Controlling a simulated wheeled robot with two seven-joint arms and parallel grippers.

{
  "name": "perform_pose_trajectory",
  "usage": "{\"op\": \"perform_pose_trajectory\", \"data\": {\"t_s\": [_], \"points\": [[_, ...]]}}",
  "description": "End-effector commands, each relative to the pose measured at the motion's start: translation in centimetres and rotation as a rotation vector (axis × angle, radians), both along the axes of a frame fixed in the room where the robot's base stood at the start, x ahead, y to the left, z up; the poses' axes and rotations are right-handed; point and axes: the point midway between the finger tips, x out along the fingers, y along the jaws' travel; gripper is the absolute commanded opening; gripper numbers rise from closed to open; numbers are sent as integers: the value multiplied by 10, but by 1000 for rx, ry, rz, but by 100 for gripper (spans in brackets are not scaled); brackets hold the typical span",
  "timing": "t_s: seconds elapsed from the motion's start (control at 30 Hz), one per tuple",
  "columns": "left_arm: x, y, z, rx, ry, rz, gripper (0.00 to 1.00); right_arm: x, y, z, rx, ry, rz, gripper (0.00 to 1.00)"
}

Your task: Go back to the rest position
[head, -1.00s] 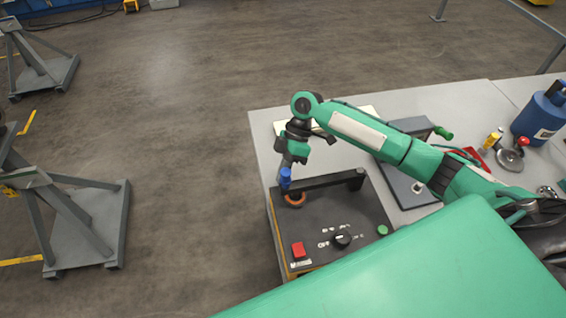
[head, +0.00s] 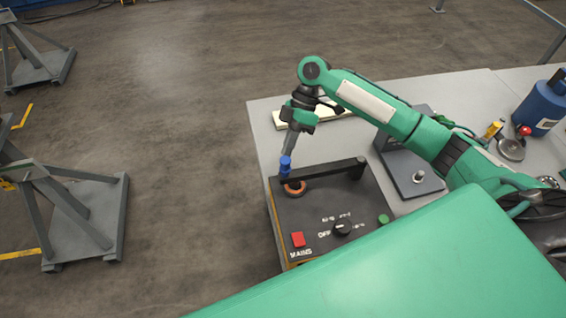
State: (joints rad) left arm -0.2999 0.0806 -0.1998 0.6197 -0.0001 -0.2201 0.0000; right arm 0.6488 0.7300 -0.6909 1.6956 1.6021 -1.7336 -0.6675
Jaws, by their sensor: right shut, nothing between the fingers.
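My right arm reaches in from the right over the grey table. My right gripper (head: 287,160) hangs down above the far left part of a black control box. It is shut, with blue fingertips close to an orange ring (head: 294,187) on the box top; I cannot tell whether they touch it. Nothing shows held in it. My left gripper is not in the view.
The control box (head: 320,212) has a handle bar, a red button (head: 298,239), a dial (head: 342,229) and a green button (head: 383,219). A blue canister (head: 541,108) stands on the table (head: 262,118) at right. Grey rotor stands (head: 88,215) stand on the open floor at left.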

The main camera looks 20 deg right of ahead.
Motion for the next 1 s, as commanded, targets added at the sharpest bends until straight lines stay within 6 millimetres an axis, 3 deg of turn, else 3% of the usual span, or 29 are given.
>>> {"op": "perform_pose_trajectory", "data": {"t_s": [0.03, 0.3, 0.67, 0.77, 1.0], "points": [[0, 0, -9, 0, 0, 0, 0, 6, -6, 6, 0, -6, -2, 0], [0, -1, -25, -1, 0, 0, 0, 25, -34, 51, -1, -5, -3, 0], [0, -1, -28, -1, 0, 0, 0, 31, -44, 69, -1, -1, -2, 0], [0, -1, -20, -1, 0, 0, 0, 31, -44, 78, 0, -2, -3, 0], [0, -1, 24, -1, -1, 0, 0, 30, -44, 121, 0, -2, -3, 0]]}}
